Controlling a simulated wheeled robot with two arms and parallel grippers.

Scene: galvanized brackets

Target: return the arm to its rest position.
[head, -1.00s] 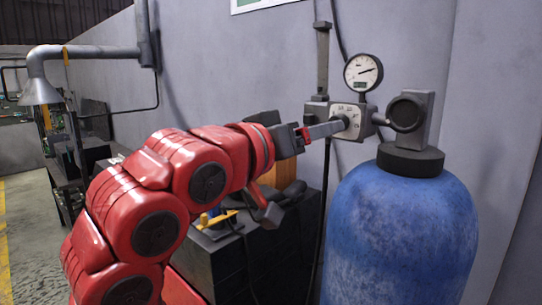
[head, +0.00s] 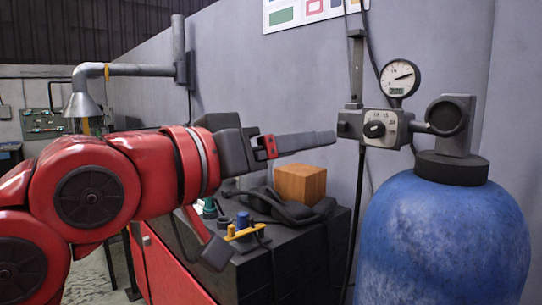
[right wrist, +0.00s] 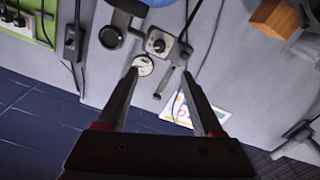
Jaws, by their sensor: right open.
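My right arm (head: 130,180) is red and reaches in from the left of the head view. The knob shows there (right wrist: 158,45) beyond the fingertips. My left gripper is in neither view.
A round gauge (head: 399,78) sits above the regulator, and a blue gas cylinder (head: 440,240) stands at the right. Below the gripper, a dark cabinet (head: 290,265) carries a wooden block (head: 304,184) and small tools. A grey wall stands behind.

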